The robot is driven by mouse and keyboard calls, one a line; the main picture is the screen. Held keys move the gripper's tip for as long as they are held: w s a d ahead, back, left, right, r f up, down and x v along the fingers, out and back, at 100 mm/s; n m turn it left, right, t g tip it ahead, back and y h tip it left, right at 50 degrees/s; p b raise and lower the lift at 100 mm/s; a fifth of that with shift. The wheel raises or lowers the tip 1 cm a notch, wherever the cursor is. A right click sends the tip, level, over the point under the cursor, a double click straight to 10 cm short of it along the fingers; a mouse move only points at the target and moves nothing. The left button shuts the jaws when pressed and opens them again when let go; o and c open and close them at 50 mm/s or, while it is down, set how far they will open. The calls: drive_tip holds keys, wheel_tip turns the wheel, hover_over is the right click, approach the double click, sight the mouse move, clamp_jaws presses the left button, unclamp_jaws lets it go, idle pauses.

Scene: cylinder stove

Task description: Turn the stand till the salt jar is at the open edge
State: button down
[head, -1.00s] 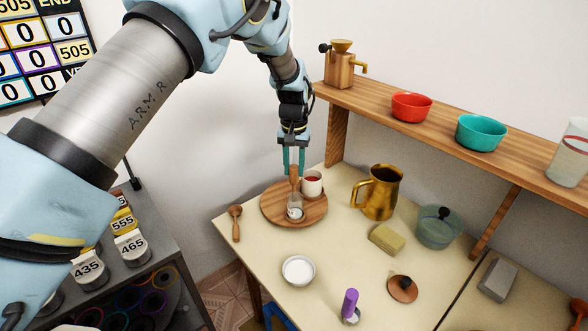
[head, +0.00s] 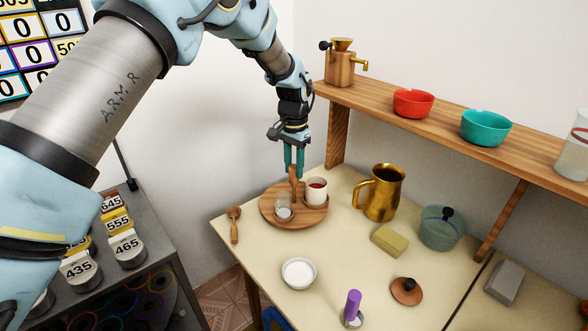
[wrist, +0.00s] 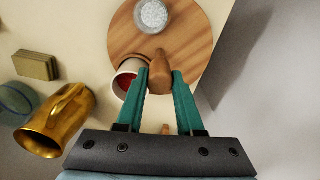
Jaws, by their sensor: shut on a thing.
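The stand (head: 300,219) is a round wooden turntable with an upright wooden handle (head: 293,186) near its middle. My gripper (head: 293,172) points down and is shut on this handle, which shows between the green fingers in the wrist view (wrist: 160,72). The salt jar (head: 284,209), clear with pale contents, stands at the stand's front left in the head view, and at the far rim in the wrist view (wrist: 151,15). A white cup (head: 316,192) with red contents stands on its right side, close to the fingers.
A brass jug (head: 383,193), a yellow block (head: 390,241) and a greenish pot (head: 440,229) are to the right. A wooden spoon (head: 234,225) lies left of the stand. A white bowl (head: 298,273) is in front. A wooden shelf (head: 440,120) runs behind.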

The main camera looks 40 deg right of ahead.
drive_tip(key=shift+m+b, duration=0.45)
drive_tip(key=shift+m, duration=1.95)
drive_tip(key=c, duration=0.5)
unclamp_jaws()
drive_tip(key=shift+c, duration=0.2)
drive_tip(key=shift+r, duration=0.1)
wheel_tip(320, 180, up, 11)
drive_tip(key=b, duration=0.3)
drive_tip(key=shift+f, duration=0.2)
